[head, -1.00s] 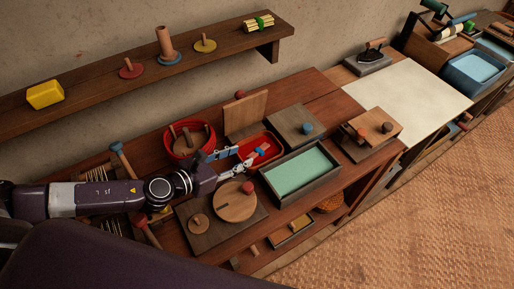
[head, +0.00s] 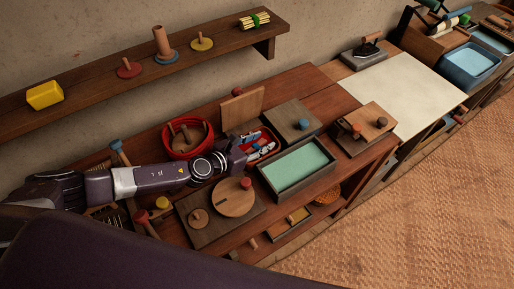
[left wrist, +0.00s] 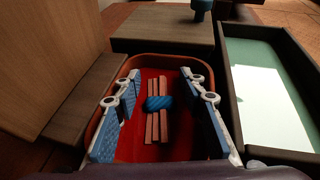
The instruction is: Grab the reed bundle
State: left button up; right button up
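A bundle of reddish-brown sticks (left wrist: 154,124) with a blue band lies in a red tray (left wrist: 150,61), seen in the left wrist view. My left gripper (left wrist: 165,85) is open, with one blue-padded finger on each side of the bundle and a gap between each finger and the sticks. In the head view my left gripper (head: 260,149) is over the red tray and hides most of its inside. Another bundle, of pale yellow sticks with a green band (head: 255,19), lies on the wall shelf. My right gripper is not in view.
A green-lined box (head: 297,168) stands right beside the red tray. An upright wooden board (head: 242,108), a grey block with a blue knob (head: 293,121) and a round red bowl (head: 182,154) with wooden pieces stand close around it. A pale sheet (head: 402,94) lies farther right.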

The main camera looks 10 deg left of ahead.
pick_arm(q)
jog(key=shift+s, duration=0.1)
jog(key=shift+c, duration=1.1)
jog(key=c, duration=0.8)
jog(key=shift+r, duration=0.1)
